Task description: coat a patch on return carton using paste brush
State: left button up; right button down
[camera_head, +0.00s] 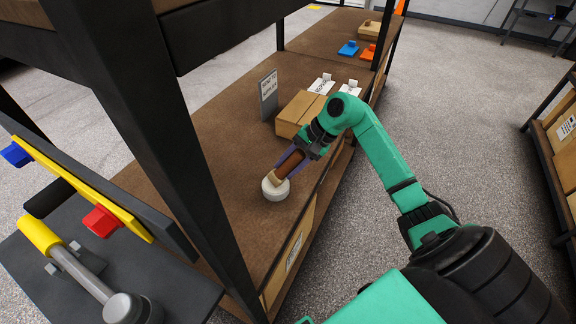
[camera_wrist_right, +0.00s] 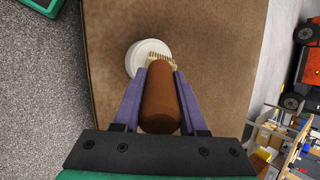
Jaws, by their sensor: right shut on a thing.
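My right gripper (camera_head: 289,168) is shut on the brown handle of the paste brush (camera_head: 290,162), which shows large between the purple fingers in the right wrist view (camera_wrist_right: 160,97). The brush's pale bristle end points at a round white pot (camera_head: 275,190) on the brown shelf. In the right wrist view the bristles overlap the right side of the white pot (camera_wrist_right: 138,58); I cannot tell whether they touch it. A tan carton (camera_head: 297,108), likely the return carton, stands on the shelf beyond the gripper. My left gripper is not in view.
A dark shelf post (camera_head: 150,125) rises at left. A grey tray with a hammer (camera_head: 85,275) and coloured clips is at lower left. Bare shelf (camera_head: 225,135) lies left of the carton.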

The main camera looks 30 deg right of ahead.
aim_at(288, 159)
jog(key=shift+s+f+b, duration=0.1)
jog(key=shift+f+b, duration=0.15)
jog(key=shift+b, duration=0.3)
dwell(1.6)
jog(key=shift+r, duration=0.1)
jog(key=shift+r+p, duration=1.35)
jog(key=shift+r, duration=2.2)
